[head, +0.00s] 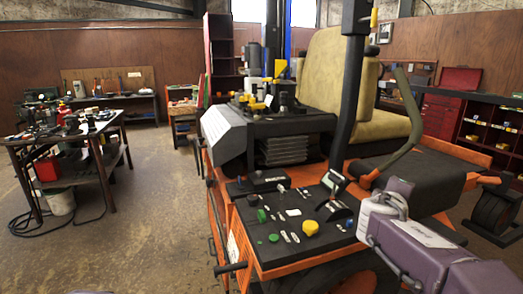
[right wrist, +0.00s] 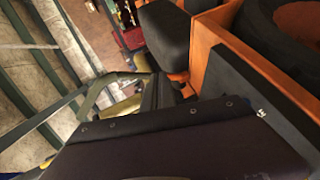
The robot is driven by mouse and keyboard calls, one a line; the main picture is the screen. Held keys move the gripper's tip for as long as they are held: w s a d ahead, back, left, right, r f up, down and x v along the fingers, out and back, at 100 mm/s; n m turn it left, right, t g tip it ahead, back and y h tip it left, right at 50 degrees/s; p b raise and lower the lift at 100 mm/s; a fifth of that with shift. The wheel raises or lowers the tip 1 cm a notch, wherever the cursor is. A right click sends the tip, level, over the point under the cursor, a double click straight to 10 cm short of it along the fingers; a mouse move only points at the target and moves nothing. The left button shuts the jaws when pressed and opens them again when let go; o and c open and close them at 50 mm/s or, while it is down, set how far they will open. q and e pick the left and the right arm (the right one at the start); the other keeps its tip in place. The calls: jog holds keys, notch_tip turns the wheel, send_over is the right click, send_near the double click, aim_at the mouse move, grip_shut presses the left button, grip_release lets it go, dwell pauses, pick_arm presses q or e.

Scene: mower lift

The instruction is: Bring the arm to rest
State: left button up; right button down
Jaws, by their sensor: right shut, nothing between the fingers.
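My right arm comes in from the lower right in the head view, with purple-grey links. Its pale grey end, with my right gripper (head: 384,208), is over the right edge of the mower's control panel (head: 290,226). The gripper is shut and empty; its fingertips are hard to make out. In the right wrist view a dark bolted plate fills the lower part, with the mower's orange frame (right wrist: 225,50) beyond it. My left gripper is not in view.
The mower's yellow seat (head: 330,68), black post (head: 350,90) and curved grab handle (head: 409,105) stand close behind the right arm. A cluttered workbench (head: 62,140) stands at the left. The floor (head: 150,215) between is clear. A red shelf unit (head: 480,128) is at the right.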

jog(key=s+a+f+m+g+y+p, duration=0.1)
jog(key=s+a+f+g+y, duration=0.2)
jog(key=f, duration=0.6)
jog(key=s+a+f+m+g+y+p, duration=0.1)
jog(key=s+a+f+m+g+p, duration=0.15)
jog(key=s+f, duration=0.5)
jog(key=s+a+f+m+g+y, duration=0.4)
jog(key=s+a+f, duration=0.6)
jog(key=f, duration=0.3)
jog(key=shift+s+a+m+g+y, duration=0.2)
jog(key=shift+s+m+g+y, duration=0.15)
jog(key=shift+s+m+y, duration=0.45)
jog(key=shift+s+r, duration=0.1)
